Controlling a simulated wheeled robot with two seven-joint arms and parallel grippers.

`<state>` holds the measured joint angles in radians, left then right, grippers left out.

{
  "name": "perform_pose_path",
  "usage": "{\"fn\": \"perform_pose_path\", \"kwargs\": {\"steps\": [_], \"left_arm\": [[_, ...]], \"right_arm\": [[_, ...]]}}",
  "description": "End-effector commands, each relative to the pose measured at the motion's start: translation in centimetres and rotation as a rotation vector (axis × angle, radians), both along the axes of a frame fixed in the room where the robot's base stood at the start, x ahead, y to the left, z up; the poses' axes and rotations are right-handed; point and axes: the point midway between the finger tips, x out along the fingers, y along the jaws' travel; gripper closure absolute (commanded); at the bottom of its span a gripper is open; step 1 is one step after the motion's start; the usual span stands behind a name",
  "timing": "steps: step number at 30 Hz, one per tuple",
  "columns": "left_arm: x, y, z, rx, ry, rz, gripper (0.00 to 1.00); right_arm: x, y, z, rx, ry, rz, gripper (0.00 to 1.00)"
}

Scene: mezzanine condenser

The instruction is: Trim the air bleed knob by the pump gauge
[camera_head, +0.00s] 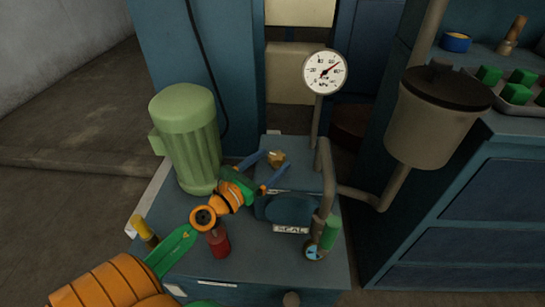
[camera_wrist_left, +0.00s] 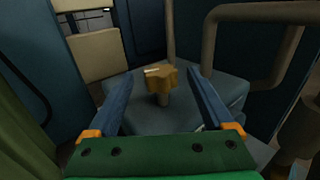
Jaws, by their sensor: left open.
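The air bleed knob (camera_head: 276,157) is a small brass-coloured, lobed knob on a short stem, on top of the blue pump block (camera_head: 290,177). In the left wrist view the knob (camera_wrist_left: 160,80) stands between and a little beyond the two blue fingers. My left gripper (camera_head: 267,170) is open, with a finger on each side and a gap to the knob; neither finger visibly touches it. The left wrist view shows the open gripper too (camera_wrist_left: 158,90). My right gripper is not in view.
A green motor (camera_head: 186,135) stands left of the knob. Grey pipes (camera_head: 328,170) rise close on its right, leading to a grey pot (camera_head: 432,118) with a dark lid. A red cylinder (camera_head: 218,243), a yellow-topped post (camera_head: 144,230) and a green-handled valve (camera_head: 330,232) stand toward the front.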

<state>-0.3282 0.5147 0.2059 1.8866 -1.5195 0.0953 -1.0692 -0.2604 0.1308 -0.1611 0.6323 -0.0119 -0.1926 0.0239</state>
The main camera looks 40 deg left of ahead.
Motion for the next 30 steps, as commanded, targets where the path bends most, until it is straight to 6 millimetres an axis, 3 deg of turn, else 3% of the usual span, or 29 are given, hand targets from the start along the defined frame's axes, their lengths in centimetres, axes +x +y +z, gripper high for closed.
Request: {"fn": "perform_pose_path", "kwargs": {"steps": [4,12,21,22,30], "left_arm": [[1.0,-0.1,0.1,0.001,0.0,-0.001,0.15],[1.2,-0.1,-0.1,0.001,0.001,-0.001,0.15],[1.2,-0.1,-0.1,0.001,0.001,-0.001,0.95],[1.2,-0.1,-0.1,0.001,0.001,-0.001,1.0],[1.2,-0.1,0.4,-0.004,-0.001,0.043,1.0]], "right_arm": [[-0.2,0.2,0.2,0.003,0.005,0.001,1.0],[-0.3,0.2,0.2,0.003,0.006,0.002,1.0],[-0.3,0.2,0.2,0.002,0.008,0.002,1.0],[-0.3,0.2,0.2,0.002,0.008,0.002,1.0],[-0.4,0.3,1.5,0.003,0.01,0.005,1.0]]}}
